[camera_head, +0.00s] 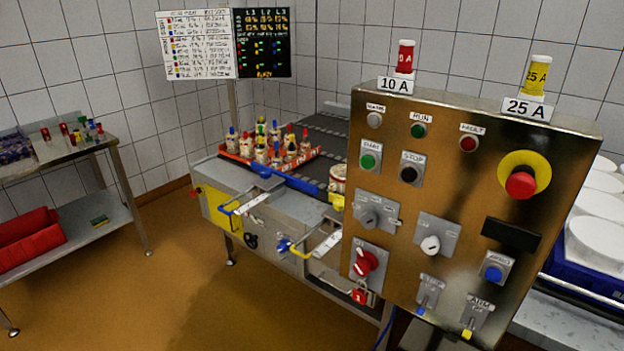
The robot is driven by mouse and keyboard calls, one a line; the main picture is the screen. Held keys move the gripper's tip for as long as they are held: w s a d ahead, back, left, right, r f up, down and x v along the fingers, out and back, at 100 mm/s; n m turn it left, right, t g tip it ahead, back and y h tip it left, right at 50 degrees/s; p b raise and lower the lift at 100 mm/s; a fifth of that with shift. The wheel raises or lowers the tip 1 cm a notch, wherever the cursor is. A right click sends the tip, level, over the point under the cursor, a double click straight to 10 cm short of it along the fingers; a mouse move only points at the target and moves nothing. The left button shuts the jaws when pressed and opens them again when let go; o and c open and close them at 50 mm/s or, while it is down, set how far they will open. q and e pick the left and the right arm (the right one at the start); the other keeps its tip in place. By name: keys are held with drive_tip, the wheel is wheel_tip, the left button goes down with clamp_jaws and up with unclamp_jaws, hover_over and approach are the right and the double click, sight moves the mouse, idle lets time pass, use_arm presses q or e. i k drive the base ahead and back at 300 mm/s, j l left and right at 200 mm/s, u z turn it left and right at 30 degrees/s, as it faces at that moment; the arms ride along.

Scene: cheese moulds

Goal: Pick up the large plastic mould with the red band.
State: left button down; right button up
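A small white round item (338,179) with a dark reddish band stands on the machine bench, just left of the control panel. It is too small to tell whether it is the large mould with the red band. Several large white round pieces (598,238) stand in and above a blue crate (582,275) at the right edge, partly hidden by the panel. No red band shows on them. Neither of my grippers is in view.
A steel control panel (463,205) with an emergency stop fills the right foreground. An orange tray (240,158) of bottle-shaped pieces sits on the bench. A side table (122,213) with a red bin (28,240) stands left. The brown floor (170,290) between is clear.

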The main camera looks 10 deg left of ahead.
sight(337, 173)
drive_tip(key=j, duration=0.1)
drive_tip(key=i+j+z, duration=0.1)
drive_tip(key=z, duration=0.85)
drive_tip(key=j+z, duration=0.25)
drive_tip(key=j, duration=0.15)
drive_tip(key=j+z, duration=0.3)
drive_tip(key=k+j+z, duration=0.25)
drive_tip(key=j, duration=0.2)
drive_tip(key=j+z, duration=0.25)
drive_tip(key=j, duration=0.15)
drive_tip(key=k+j+z, duration=0.25)
drive_tip(key=i+j, duration=0.1)
